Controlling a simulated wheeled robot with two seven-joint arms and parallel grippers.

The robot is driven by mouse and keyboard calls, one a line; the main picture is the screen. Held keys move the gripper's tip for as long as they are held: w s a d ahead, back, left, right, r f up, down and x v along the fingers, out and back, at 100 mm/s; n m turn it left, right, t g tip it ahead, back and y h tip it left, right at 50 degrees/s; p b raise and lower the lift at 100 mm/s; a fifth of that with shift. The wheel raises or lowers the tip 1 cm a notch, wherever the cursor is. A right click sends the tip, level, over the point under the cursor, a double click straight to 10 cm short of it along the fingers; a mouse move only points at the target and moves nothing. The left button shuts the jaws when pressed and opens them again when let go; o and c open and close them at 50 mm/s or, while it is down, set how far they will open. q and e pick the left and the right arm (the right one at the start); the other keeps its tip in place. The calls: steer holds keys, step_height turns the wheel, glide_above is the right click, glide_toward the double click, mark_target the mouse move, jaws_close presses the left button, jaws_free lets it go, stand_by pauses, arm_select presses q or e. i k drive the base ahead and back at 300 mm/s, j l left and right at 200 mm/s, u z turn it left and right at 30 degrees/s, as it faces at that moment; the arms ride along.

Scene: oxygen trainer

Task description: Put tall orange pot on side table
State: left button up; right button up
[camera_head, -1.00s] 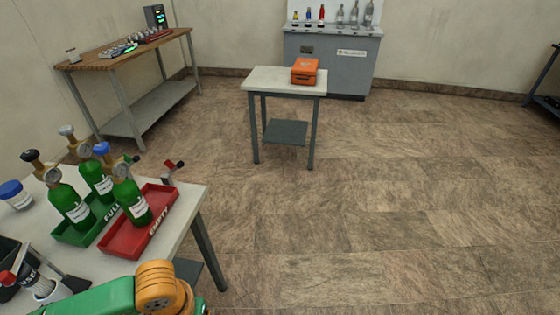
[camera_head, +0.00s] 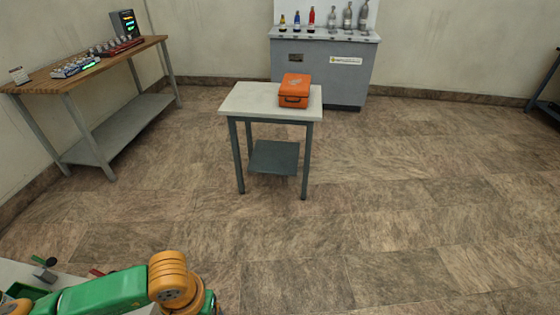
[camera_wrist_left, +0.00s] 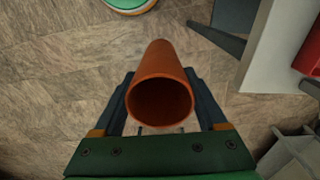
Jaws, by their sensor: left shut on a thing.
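The tall orange pot (camera_wrist_left: 160,70) is held in my left gripper (camera_wrist_left: 163,115), seen in the left wrist view. The gripper's two dark fingers close on the pot from both sides, and its round open mouth faces the camera. The pot hangs over the tiled floor. In the head view only my green and orange left arm shows at the lower left; its gripper and the pot are out of that view. The side table (camera_head: 245,102) stands ahead, with a pale top, grey legs and a lower shelf. My right gripper is not in view.
An orange case (camera_head: 294,95) sits on the right part of the side table; the left part is bare. A grey cabinet (camera_head: 322,70) with bottles stands behind it. A wooden workbench (camera_head: 60,75) is at left. Floor between me and the side table is clear.

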mark_target(270, 96)
steer(key=i, duration=2.6)
